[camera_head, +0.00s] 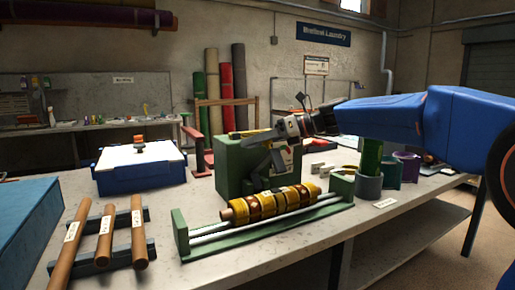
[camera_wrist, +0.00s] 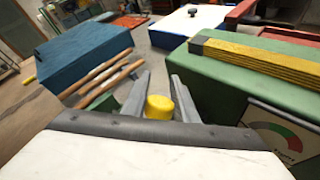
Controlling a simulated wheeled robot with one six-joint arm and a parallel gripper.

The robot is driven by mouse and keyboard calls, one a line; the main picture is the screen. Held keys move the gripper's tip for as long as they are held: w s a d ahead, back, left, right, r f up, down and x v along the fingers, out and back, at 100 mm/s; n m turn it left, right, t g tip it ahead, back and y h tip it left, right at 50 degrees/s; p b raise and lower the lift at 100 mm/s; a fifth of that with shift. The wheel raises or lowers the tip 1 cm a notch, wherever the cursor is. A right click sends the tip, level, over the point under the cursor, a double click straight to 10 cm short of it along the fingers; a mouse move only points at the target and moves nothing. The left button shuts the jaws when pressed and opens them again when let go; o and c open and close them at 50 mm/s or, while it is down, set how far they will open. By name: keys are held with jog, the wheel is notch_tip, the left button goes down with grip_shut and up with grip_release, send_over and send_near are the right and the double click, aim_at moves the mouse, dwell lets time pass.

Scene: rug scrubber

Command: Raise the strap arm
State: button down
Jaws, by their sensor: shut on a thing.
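The green machine (camera_head: 236,165) stands on the bench, with a roller of yellow and brown bands (camera_head: 268,204) in front of it. My gripper (camera_head: 258,178) points down just above the roller, by the machine's front. In the wrist view my gripper (camera_wrist: 159,92) has its two grey fingers on either side of a yellow round-ended knob (camera_wrist: 159,107), and is shut on it. The knob seems to be the strap arm's grip; the rest of the strap arm is hidden or cannot be told apart. A yellow ribbed bar (camera_wrist: 255,57) lies along the green machine's top.
A green-ended rail frame (camera_head: 182,236) holds the roller. Wooden rods on a rack (camera_head: 104,235) and a blue box (camera_head: 28,225) are at left. A blue case with a white lid (camera_head: 140,170) stands behind. Coloured cups (camera_head: 407,165) are at right.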

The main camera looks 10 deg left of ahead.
jog(key=shift+w+a+f, duration=0.25)
jog(key=shift+w, duration=0.3)
jog(key=shift+f, duration=0.15)
jog(key=c, duration=1.4)
grip_release()
jog(key=shift+w+f, duration=0.1)
jog(key=shift+w, duration=0.05)
jog(key=shift+c, duration=0.2)
jog(key=shift+r, duration=0.3)
jog(key=v, duration=1.7)
jog(key=shift+d, duration=0.15)
